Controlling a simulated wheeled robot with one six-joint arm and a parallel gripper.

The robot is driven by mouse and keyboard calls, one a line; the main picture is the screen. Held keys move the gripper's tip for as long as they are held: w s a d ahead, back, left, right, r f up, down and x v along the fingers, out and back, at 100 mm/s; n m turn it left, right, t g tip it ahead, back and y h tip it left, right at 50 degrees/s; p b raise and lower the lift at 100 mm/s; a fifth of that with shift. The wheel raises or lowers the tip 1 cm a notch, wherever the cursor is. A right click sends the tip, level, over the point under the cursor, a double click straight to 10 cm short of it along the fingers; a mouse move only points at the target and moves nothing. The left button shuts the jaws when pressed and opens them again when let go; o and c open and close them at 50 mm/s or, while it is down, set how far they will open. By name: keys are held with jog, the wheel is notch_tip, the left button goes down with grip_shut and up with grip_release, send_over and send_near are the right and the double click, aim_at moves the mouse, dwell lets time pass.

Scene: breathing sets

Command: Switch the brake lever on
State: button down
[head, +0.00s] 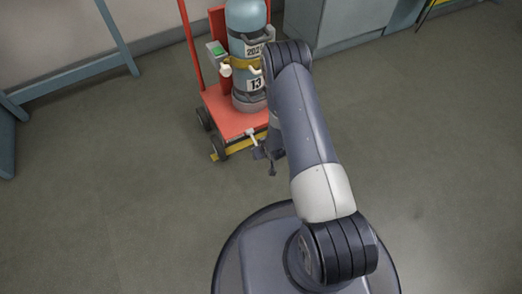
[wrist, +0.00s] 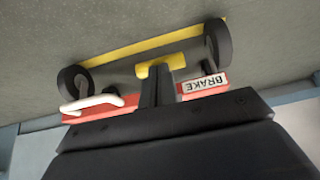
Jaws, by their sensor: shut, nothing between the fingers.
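The red trolley (head: 232,118) carries a brake label (wrist: 205,84) on its edge, seen in the wrist view. A yellow T-shaped piece (wrist: 172,62) shows beside the label, partly hidden behind my fingers. A white bent handle (wrist: 88,103) lies along the red edge at left; a small white piece (head: 252,136) shows at the trolley's front in the head view. I cannot tell for certain which piece is the brake lever. My gripper (wrist: 156,76) is shut and empty, with its tips at or close to the yellow piece; contact is unclear. In the head view my gripper (head: 271,168) is low at the trolley's front.
A blue gas cylinder (head: 245,20) stands on the trolley. A yellow bar (wrist: 130,48) runs between two dark wheels. A grey-blue cabinet (head: 335,22) stands behind at right, and a blue frame (head: 118,35) at left. The floor around the trolley's front is clear.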

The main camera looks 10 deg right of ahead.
jog(key=shift+f+b, duration=0.4)
jog(key=shift+f, duration=0.15)
jog(key=shift+s, duration=0.1)
jog(key=shift+r, duration=0.1)
